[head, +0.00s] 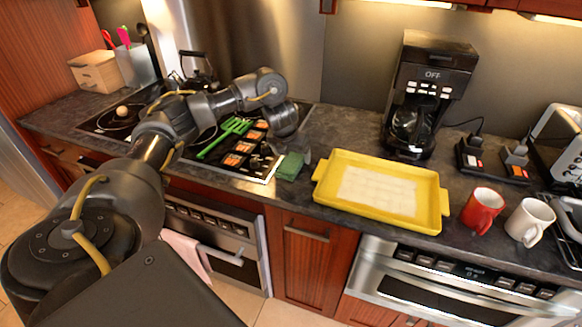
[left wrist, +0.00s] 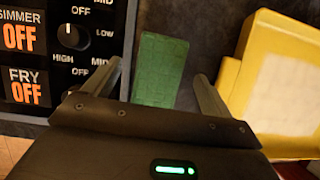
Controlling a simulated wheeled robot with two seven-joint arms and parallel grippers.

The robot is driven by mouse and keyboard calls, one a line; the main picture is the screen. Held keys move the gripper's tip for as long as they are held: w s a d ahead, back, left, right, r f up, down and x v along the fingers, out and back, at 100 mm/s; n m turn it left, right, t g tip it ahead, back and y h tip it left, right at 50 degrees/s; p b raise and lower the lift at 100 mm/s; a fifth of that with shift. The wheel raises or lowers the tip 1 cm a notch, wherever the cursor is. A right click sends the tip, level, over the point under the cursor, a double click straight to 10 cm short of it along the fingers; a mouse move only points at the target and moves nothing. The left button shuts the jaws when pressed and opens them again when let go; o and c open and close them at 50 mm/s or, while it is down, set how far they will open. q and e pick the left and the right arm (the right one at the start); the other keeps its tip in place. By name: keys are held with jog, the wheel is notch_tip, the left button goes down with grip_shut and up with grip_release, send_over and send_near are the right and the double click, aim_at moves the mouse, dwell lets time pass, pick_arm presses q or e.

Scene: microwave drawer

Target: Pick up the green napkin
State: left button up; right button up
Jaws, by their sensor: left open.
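The green napkin (head: 290,168) lies on the dark counter between the stove's control panel and the yellow tray. It looks like a small folded rectangle, and it also shows in the left wrist view (left wrist: 158,68). My left gripper (head: 289,153) is above the napkin and points down at it. In the left wrist view my left gripper (left wrist: 157,78) is open, with one finger on each side of the napkin and nothing held. The near end of the napkin is hidden behind the gripper body in that view. My right gripper is not in view.
The yellow tray (head: 322,194) stands close right of the napkin, and the stove control panel (left wrist: 75,75) borders it on the left. A green spatula (head: 222,138) lies on the stove. A coffee maker (head: 430,90), red mug (head: 482,210) and white mug (head: 529,221) stand farther right.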

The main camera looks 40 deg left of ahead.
pick_arm(q)
jog(key=shift+x, duration=0.9)
jog(key=shift+r, duration=0.15)
jog(key=shift+f, duration=0.25)
jog(key=c, duration=1.1)
jog(key=shift+o, duration=0.2)
